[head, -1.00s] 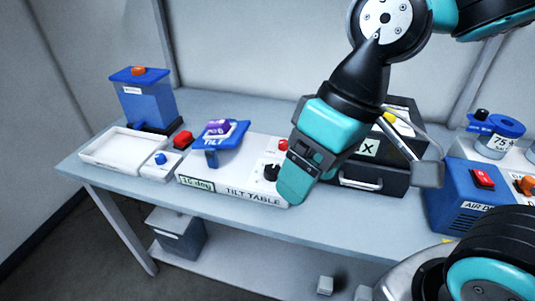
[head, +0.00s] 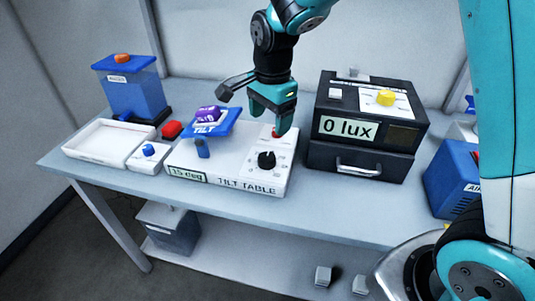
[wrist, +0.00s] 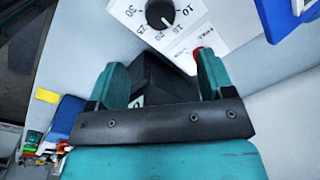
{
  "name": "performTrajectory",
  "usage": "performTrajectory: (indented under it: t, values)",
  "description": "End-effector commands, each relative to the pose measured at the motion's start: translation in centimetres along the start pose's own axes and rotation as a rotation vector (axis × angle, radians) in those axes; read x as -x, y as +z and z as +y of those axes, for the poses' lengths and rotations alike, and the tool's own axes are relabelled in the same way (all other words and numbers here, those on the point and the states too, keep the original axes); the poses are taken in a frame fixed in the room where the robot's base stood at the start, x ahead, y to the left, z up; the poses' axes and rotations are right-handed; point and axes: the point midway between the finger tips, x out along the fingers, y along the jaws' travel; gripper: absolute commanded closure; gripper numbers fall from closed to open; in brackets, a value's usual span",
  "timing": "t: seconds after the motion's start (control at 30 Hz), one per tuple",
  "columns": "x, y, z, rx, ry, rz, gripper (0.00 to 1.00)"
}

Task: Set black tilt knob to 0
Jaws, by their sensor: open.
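The black tilt knob (head: 266,160) sits on the white tilt table unit (head: 232,184), whose display (head: 187,174) reads 15 deg. The blue tilt plate (head: 212,126) carries a purple item (head: 208,114) and looks tilted. My gripper (head: 272,122) is open and empty, behind the knob near the red button (head: 277,131). In the wrist view its fingers (wrist: 160,75) are apart and not touching the knob.
A black box (head: 368,130) reading 0 lux stands close on the right. A red button (head: 171,129), a blue-knobbed box (head: 148,156), a white tray (head: 96,140) and a blue container (head: 131,90) are on the left. The table front is clear.

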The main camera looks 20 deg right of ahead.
Motion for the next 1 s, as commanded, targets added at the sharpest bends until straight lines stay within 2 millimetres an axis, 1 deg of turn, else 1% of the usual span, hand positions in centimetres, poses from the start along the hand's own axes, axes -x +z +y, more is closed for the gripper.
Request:
performTrajectory:
  t: [0.03, 0.1, 0.3, 0.4, 0.5, 0.6, 0.7, 0.97, 1.0]
  values:
    - [-1.3, 0.0, 0.1, 0.001, 0.006, -0.001, 0.25]
    - [-2.9, 0.0, 0.1, 0.001, 0.006, -0.001, 0.25]
    - [-7.3, 0.1, 0.1, 0.003, 0.005, -0.001, 0.25]
    - [-9.1, 0.1, 0.1, 0.003, 0.004, -0.001, 0.25]
    - [-10.4, 0.1, 0.0, 0.003, 0.002, -0.001, 0.25]
    - [-11.2, 0.1, 0.0, 0.003, 0.0, -0.001, 0.25]
    - [-11.6, 0.1, 0.0, 0.003, -0.001, -0.001, 0.25]
    - [-11.6, 0.1, 0.0, 0.003, -0.001, -0.001, 0.25]
    - [-11.6, 0.1, 0.0, 0.003, -0.001, -0.001, 0.34]
